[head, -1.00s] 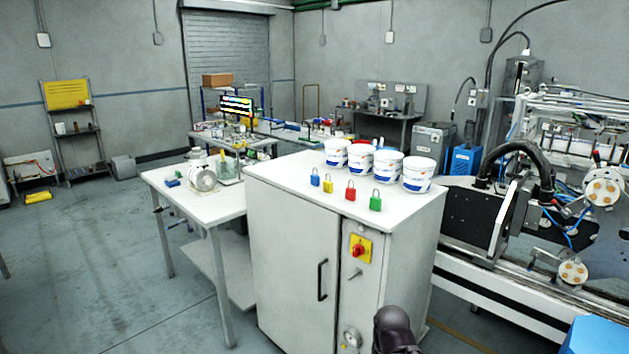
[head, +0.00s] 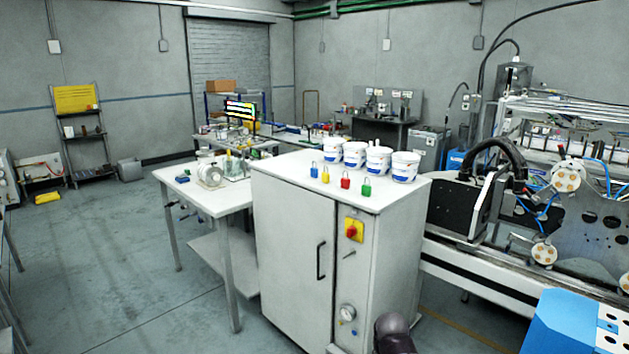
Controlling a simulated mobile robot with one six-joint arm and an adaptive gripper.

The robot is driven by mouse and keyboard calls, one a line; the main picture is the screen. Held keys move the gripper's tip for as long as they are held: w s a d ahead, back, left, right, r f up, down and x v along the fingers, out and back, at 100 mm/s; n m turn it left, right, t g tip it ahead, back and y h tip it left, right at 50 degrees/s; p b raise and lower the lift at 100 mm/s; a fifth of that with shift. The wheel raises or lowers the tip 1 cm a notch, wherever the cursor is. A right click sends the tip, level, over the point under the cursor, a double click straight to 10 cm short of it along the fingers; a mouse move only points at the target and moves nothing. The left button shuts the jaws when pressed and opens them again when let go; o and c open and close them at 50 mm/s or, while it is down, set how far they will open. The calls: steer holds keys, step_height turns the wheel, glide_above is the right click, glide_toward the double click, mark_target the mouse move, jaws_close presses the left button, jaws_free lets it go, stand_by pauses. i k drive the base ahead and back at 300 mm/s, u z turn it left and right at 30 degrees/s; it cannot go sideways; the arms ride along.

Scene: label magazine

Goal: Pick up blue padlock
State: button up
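The blue padlock (head: 314,171) stands upright on the white top of the grey cabinet (head: 290,170), near its front edge. It is the leftmost in a row with a yellow padlock (head: 325,176), a red padlock (head: 345,182) and a green padlock (head: 366,188). My gripper is not visible. A dark rounded part of my arm shows at the bottom edge, below and in front of the cabinet, well apart from the padlocks.
Several white tubs (head: 405,167) stand behind the padlocks. A white table (head: 222,200) with equipment adjoins the cabinet on the left. A machine (head: 470,205) stands on the right, with a blue box (head: 562,325) nearer. Open floor (head: 110,260) lies at left.

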mark_target(313, 171)
steer(key=k, duration=0.75)
steer(key=u, duration=0.45)
steer(key=i, duration=0.75)
steer(key=u, duration=0.55)
steer(key=i, duration=1.55)
steer(key=z, duration=0.95)
steer(key=i, duration=0.6)
steer(key=z, duration=0.35)
